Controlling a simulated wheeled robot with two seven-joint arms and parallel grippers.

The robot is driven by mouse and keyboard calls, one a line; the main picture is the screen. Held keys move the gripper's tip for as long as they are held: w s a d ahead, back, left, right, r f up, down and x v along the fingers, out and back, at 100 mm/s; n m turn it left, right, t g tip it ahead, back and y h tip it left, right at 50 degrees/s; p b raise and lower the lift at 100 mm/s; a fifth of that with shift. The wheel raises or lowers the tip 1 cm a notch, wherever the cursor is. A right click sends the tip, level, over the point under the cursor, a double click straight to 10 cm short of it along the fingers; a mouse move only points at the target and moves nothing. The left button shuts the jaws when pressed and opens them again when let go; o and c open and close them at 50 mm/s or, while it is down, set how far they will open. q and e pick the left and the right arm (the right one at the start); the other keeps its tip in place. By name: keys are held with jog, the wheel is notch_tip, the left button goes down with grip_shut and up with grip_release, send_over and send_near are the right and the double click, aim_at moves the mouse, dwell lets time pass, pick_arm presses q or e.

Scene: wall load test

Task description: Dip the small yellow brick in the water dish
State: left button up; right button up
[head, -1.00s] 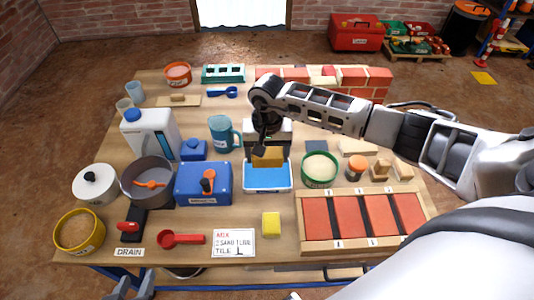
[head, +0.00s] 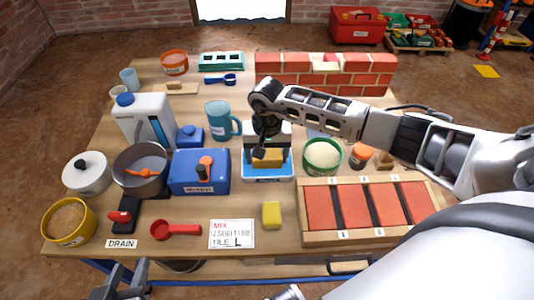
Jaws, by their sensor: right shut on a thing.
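The small yellow brick (head: 268,158) is held in my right gripper (head: 267,152), whose fingers are shut on it. The brick is low in the water dish (head: 268,179), a white-rimmed tray with blue water at the middle of the table. It overlaps the water in the head view; how deep it sits is hard to tell. The gripper hides part of the dish's back. My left gripper (head: 122,276) is at the bottom left edge, empty, its two fingers apart, in front of the table.
A second yellow block (head: 271,215) lies in front of the dish. A blue box (head: 199,181) stands left of the dish and a green bowl of pale powder (head: 322,156) right of it. A framed tray of red tiles (head: 318,237) lies at front right. A brick wall (head: 325,66) stands behind.

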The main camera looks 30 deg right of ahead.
dwell(0.7)
jog(key=shift+f+b, duration=0.6)
jog(key=shift+b, duration=0.05)
dwell(0.9)
jog(key=shift+r+p, duration=0.65)
jog(key=shift+r, duration=0.3)
jog(key=shift+r+p, duration=1.55)
jog(key=shift+r, duration=1.05)
